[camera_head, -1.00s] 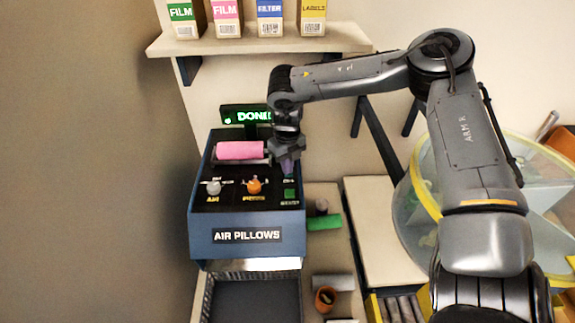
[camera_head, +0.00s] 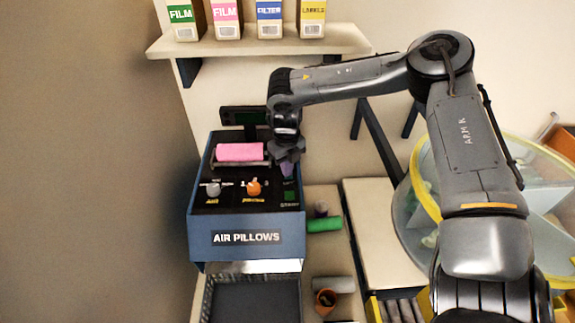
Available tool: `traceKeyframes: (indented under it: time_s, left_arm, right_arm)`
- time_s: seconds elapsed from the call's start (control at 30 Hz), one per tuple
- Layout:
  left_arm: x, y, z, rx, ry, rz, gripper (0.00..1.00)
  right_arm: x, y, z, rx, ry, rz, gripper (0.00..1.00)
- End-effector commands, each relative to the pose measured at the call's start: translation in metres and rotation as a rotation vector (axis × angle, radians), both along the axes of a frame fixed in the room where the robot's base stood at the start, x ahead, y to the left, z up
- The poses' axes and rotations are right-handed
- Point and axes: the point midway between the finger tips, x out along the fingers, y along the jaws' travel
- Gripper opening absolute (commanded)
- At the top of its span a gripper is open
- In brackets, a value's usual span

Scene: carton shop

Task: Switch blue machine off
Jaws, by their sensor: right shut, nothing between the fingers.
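The blue machine (camera_head: 201,236), labelled "AIR PILLOWS", stands at the left of the bench with a pink roll (camera_head: 239,152) on top. Its black panel carries a grey knob (camera_head: 213,188), an orange knob (camera_head: 253,187) and a dark green button (camera_head: 289,196) at the right. The small display (camera_head: 243,116) behind it is dark. My right gripper (camera_head: 288,170) is shut and empty, fingers pointing down over the panel's right side, just behind the green button. I cannot tell whether it touches the machine. My left gripper is not in view.
A dark tray (camera_head: 207,290) sits below the machine's front. A green roll (camera_head: 324,225) and an orange cup (camera_head: 326,298) lie to the right. A shelf (camera_head: 345,42) with several boxes hangs above. A clear yellow-rimmed drum (camera_head: 418,185) stands at right behind my arm.

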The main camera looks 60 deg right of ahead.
Motion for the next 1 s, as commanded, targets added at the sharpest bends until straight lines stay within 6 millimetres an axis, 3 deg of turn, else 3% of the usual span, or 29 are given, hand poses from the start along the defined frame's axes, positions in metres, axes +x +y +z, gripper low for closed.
traceKeyframes:
  time_s: [0.03, 0.8, 1.0]
  left_arm:
    - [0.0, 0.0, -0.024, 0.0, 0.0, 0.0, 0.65]
    - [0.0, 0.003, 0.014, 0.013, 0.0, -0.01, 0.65]
    - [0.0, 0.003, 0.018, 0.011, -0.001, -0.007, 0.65]
  right_arm:
    - [-0.007, -0.002, -0.031, 0.019, 0.01, -0.015, 0.0]
    - [-0.005, -0.001, 0.033, 0.017, 0.004, -0.012, 0.0]
    - [-0.004, -0.001, 0.039, 0.016, 0.004, -0.012, 0.0]
